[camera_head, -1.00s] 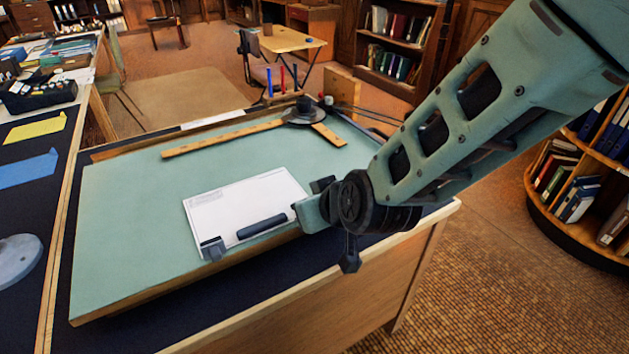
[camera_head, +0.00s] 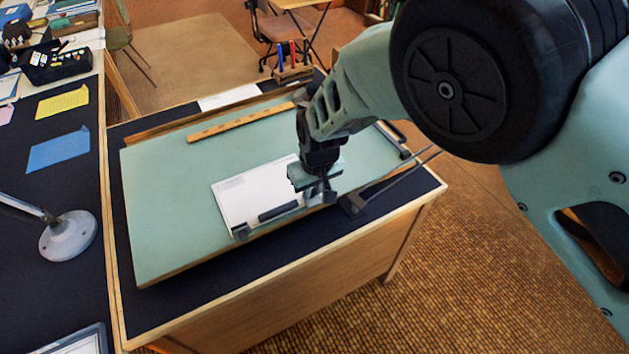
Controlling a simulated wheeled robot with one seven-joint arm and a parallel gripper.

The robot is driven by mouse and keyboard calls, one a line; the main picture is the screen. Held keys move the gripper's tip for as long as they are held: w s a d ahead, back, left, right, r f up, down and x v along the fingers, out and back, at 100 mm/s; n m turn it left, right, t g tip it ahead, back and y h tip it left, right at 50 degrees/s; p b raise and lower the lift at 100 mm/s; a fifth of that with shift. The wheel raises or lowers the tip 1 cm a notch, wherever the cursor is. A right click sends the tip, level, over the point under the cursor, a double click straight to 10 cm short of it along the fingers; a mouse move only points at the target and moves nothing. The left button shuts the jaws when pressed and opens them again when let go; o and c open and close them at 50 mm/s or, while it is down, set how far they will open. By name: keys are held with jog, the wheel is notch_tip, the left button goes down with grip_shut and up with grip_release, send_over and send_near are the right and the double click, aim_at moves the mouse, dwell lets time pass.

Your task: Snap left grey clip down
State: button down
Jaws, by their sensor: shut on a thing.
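A pale green drafting board (camera_head: 165,205) lies on the dark desk top with a white sheet (camera_head: 245,198) near its front edge. The left grey clip (camera_head: 241,232) sits at the sheet's front left corner; its angle is too small to tell. A dark bar (camera_head: 278,212) lies along the sheet's front edge. My gripper (camera_head: 318,190) points down at the sheet's front right corner, well to the right of the left clip. It is shut on a grey piece there, which looks like the right grey clip (camera_head: 313,197); my fingers partly hide it.
A wooden ruler (camera_head: 240,122) lies at the board's back. A dark bracket with thin rods (camera_head: 355,203) stands right of my gripper. A lamp base (camera_head: 67,238) and blue paper (camera_head: 58,150) are on the left desk. The board's left part is clear.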

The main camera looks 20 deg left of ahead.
jog(key=shift+w+a+f+g+h, duration=0.15)
jog(key=shift+w+a+g+h, duration=0.1)
jog(key=shift+g+h, duration=0.3)
jog(key=c, duration=1.4)
grip_release()
jog(key=shift+o, duration=0.2)
notch_tip(320, 180, up, 17)
jog(key=b, duration=0.3)
jog(key=shift+s+d+r, duration=0.15)
jog(key=shift+r, duration=0.05)
